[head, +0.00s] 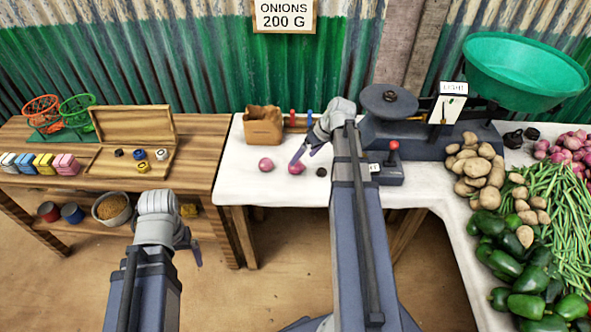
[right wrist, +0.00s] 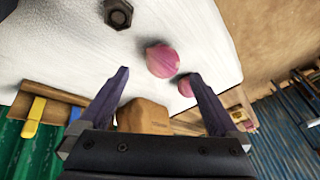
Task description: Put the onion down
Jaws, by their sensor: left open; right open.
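Two pink onions lie on the white tabletop. One onion (head: 266,164) sits at the left, and the other onion (head: 296,167) is just beside my right gripper (head: 304,151). In the right wrist view the nearer onion (right wrist: 162,60) lies beyond the open, empty fingers (right wrist: 158,95), and the second onion (right wrist: 186,85) is behind it. My right gripper is open over the table and touches neither onion as far as I can tell. My left gripper (head: 197,249) is open and empty, low in front of the wooden bench.
A paper bag (head: 263,127) stands behind the onions. A balance scale (head: 420,130) with a green pan (head: 525,68) stands to the right. A dark nut (head: 321,172) and a red-knobbed box (head: 389,168) are near my right arm. Potatoes (head: 478,172) and peppers (head: 520,270) fill the right.

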